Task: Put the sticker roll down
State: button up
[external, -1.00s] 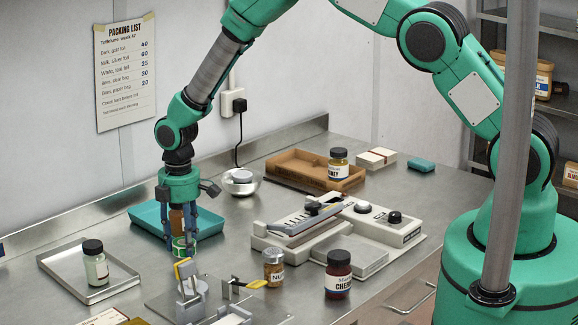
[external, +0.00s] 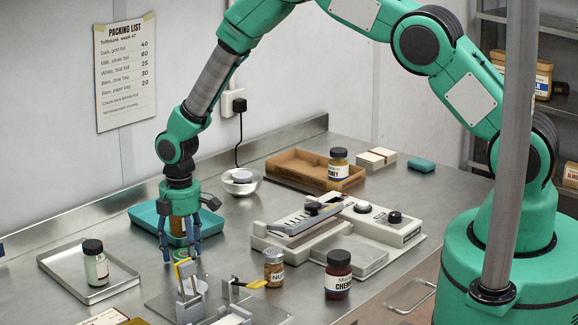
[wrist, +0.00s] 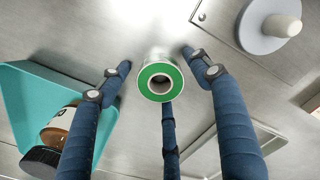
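The sticker roll (wrist: 160,82) has a green ring face and a pale core hole. In the wrist view it sits between my three blue fingers, face toward the camera, with gaps to the left and right fingers. The middle finger's tip is hidden behind it. My gripper (external: 181,256) is open, low over the steel bench. In the external view the roll is mostly hidden by the fingers and the grey holder, so its contact with the bench is unclear there.
A grey holder (external: 190,292) stands just in front; its pale spindle (wrist: 284,25) shows in the wrist view. A teal tray (external: 209,222) with an amber jar (wrist: 62,117) lies behind.

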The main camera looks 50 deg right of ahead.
jog(key=shift+r, duration=0.1)
notch_tip(320, 180, up, 12)
jog(key=b, duration=0.1)
dwell(0.9)
jog(key=shift+r, duration=0.1)
dwell(0.6)
jog(key=s+d+r+m+t, duration=0.15)
jog(key=s+d+r, duration=0.3)
jog(key=r, duration=0.55)
jog(key=s+d+r+m, duration=0.3)
jog(key=s+r, duration=0.2)
jog(key=r, duration=0.5)
jog(key=s+d+r+m+t, duration=0.15)
jog(key=s+d+r, duration=0.3)
jog(key=r, duration=0.65)
jog(key=s+d+r+m+t, duration=0.1)
jog(key=s+d+r+m, duration=0.1)
jog(key=s+r, duration=0.35)
jog(key=s+d+r+m, duration=0.1)
jog(key=s+d+r, duration=0.15)
jog(key=s, duration=0.65)
jog(key=s+d+m, duration=0.1)
jog(key=s+m, duration=0.1)
jog(key=s, duration=0.6)
jog(key=s+d+r+m+t, duration=0.1)
jog(key=s+d+m, duration=0.1)
jog(key=s, duration=0.6)
jog(key=shift+s+d+m+t, duration=0.2)
jog(key=shift+s+m+t, duration=0.1)
jog(key=shift+s, duration=0.1)
